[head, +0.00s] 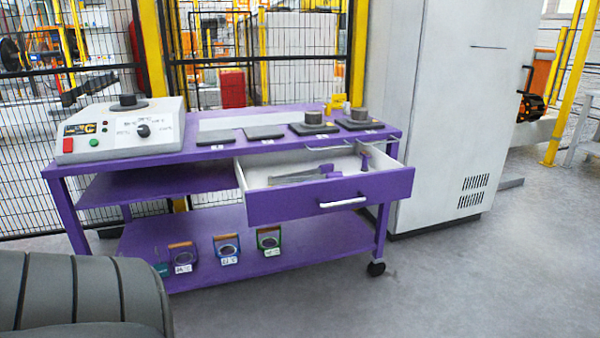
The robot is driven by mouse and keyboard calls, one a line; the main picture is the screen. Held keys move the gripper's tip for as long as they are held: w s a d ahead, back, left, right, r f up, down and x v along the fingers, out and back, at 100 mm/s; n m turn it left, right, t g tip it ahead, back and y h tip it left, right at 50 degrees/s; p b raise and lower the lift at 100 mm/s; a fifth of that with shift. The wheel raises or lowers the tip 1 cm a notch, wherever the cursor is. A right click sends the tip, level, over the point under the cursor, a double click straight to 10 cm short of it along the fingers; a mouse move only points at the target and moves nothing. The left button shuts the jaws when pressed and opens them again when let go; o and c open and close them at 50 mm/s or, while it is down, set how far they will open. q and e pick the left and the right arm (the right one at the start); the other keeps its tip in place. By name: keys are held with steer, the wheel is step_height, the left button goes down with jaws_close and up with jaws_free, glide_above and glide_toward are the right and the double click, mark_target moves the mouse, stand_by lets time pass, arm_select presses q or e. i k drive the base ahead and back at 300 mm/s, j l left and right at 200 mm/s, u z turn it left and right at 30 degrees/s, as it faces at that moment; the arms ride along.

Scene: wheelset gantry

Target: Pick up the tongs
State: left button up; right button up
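A purple trolley (225,153) stands ahead with its right-hand drawer (330,200) pulled open. In the white inside of the drawer lies a long grey tool with a purple part (300,175), which looks like the tongs. A second small purple piece (364,161) is near the drawer's back right corner. Both are small, and their exact shapes are hard to tell. Neither of my grippers is in view.
A control box (122,130) and several dark plates, two bearing dark rings (313,117), are on the trolley top. Labelled items (227,248) sit on the bottom shelf. A tall white cabinet (440,100) stands right. Mesh fencing is behind; the floor (470,270) front right is clear.

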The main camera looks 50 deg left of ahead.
mark_target(322, 169)
steer(key=i+j, duration=0.1)
steer(key=j, duration=0.65)
steer(key=i+j, duration=0.1)
steer(key=j, duration=1.4)
steer(key=i, duration=0.05)
